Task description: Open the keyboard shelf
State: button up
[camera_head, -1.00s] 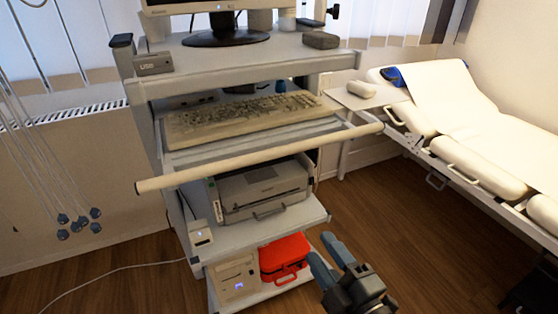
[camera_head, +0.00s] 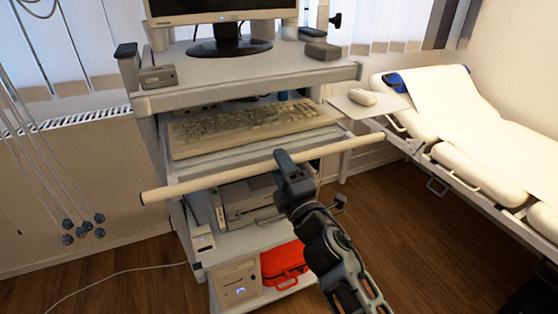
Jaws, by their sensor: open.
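The keyboard shelf (camera_head: 235,158) is on a grey equipment cart, below the monitor deck. It carries a beige keyboard (camera_head: 247,128). A long cream handle bar (camera_head: 215,181) runs across the shelf's front. My gripper (camera_head: 284,158) is at the middle of the bar, with its visible finger reaching just over the bar's top edge. It is open. The other finger is hidden, and I cannot tell whether the gripper touches the bar. My arm covers part of the printer below.
A printer (camera_head: 240,203) stands on the shelf below. A red case (camera_head: 284,262) is on the lowest shelf. A side tray with a mouse (camera_head: 362,97) is to the right, before a white examination couch (camera_head: 470,160). Cables hang at left. The floor at right is clear.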

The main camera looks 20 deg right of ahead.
jog(key=shift+w+r, duration=0.1)
jog(key=shift+w, duration=0.6)
jog(key=shift+c, duration=0.4)
grip_shut()
